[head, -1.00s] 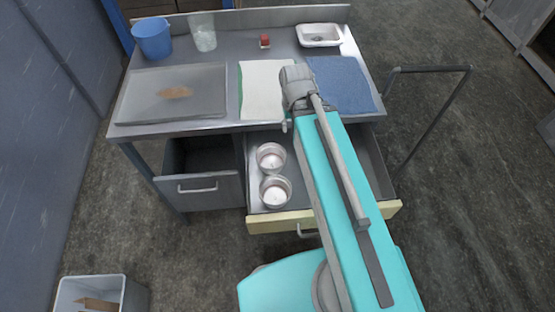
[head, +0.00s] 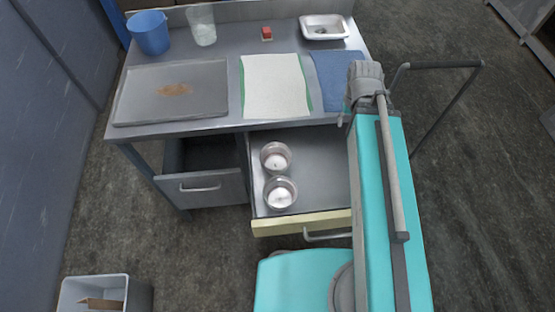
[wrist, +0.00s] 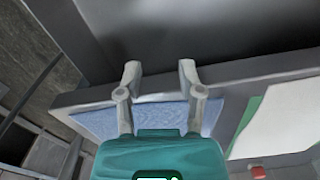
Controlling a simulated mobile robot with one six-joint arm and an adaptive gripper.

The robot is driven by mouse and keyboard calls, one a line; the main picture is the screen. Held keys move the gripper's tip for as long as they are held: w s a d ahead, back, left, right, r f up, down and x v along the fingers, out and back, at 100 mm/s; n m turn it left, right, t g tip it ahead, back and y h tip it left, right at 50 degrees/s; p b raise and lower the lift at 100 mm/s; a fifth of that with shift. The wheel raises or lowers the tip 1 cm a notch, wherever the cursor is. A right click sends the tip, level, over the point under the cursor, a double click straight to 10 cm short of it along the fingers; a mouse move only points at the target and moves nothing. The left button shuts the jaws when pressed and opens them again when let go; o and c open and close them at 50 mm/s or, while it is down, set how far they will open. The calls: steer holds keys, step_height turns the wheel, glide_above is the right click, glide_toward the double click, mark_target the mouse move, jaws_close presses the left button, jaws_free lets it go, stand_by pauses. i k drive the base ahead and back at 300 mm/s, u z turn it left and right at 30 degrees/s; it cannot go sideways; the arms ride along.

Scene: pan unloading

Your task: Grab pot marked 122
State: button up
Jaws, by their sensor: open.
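Two round metal pots stand in the open right drawer (head: 325,165) in the head view. The far pot (head: 276,157) and the near pot (head: 280,193) sit close together at the drawer's left side. Each has a pale round patch inside; no number is readable on either. My gripper (wrist: 159,68) is open and empty in the wrist view, with its two fingers apart near the counter's front edge. No pot shows in the wrist view. In the head view the arm is right of the pots, and the fingers cannot be made out.
The counter holds a blue bucket (head: 149,33), a clear container (head: 202,25), a brown-stained tray (head: 172,92), a white towel (head: 275,87), a blue cloth (head: 335,80), a red block (head: 267,33) and a white dish (head: 324,27). The left drawer (head: 202,188) is partly open. A bin (head: 104,293) stands on the floor.

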mark_target(275, 157)
steer(key=k, duration=1.65)
steer(key=u, duration=0.35)
